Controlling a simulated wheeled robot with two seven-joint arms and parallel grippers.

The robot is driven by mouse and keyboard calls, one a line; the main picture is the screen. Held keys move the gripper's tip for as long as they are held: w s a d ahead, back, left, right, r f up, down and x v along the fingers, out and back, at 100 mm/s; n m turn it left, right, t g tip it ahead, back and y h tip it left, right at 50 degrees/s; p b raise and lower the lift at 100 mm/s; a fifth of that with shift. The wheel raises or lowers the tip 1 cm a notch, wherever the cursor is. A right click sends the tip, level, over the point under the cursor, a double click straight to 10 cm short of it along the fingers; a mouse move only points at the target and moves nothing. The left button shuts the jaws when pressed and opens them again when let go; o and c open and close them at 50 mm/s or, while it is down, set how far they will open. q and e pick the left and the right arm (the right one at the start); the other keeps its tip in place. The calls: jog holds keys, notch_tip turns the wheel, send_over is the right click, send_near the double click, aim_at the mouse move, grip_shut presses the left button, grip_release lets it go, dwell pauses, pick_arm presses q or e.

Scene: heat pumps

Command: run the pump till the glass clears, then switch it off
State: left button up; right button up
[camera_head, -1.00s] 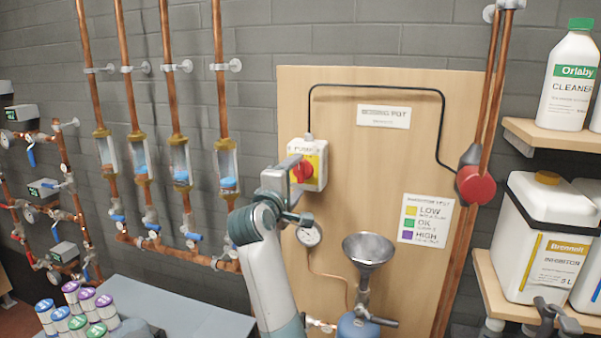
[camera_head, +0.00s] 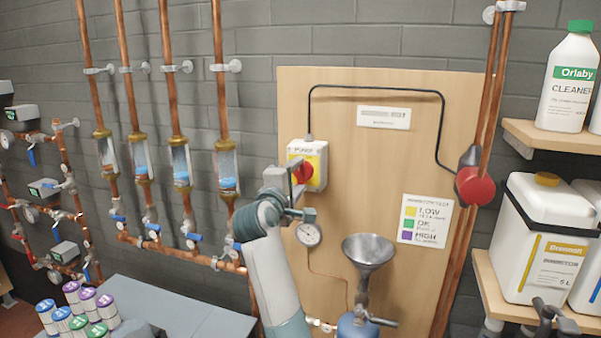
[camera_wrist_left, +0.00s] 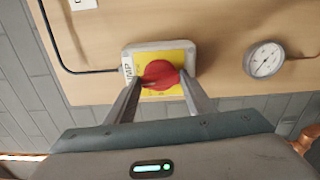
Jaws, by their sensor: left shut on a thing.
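The pump switch is a pale box with a yellow face (camera_head: 318,165) and a red knob (camera_head: 302,172), partly hidden by my gripper. My left gripper (camera_head: 297,182) is at the knob; in the left wrist view its fingers (camera_wrist_left: 160,88) stand on either side of the red knob (camera_wrist_left: 160,70), shut on it. Several upright sight glasses sit in the copper pipes at the left; the nearest (camera_head: 228,168) has blue in its lower part and a clear upper part. Printing on the switch is partly hidden and the knob's setting is hard to read.
A round gauge (camera_head: 309,234) hangs below the switch, with a steel funnel (camera_head: 368,250) to its right. A black cable (camera_head: 375,88) runs over the board (camera_head: 300,100). Shelves with bottles (camera_head: 568,85) stand at the right, small cans (camera_head: 75,315) at lower left.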

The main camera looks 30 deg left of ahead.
pick_arm(q)
jog(key=n+p, duration=0.3)
jog(key=shift+d+r, duration=0.1)
jog(key=shift+r, duration=0.15)
jog(key=shift+f+n+p, duration=0.15)
jog(key=shift+n+p, duration=0.55)
jog(key=shift+n, duration=0.3)
jog(key=shift+f, duration=0.15)
jog(key=shift+n, duration=0.3)
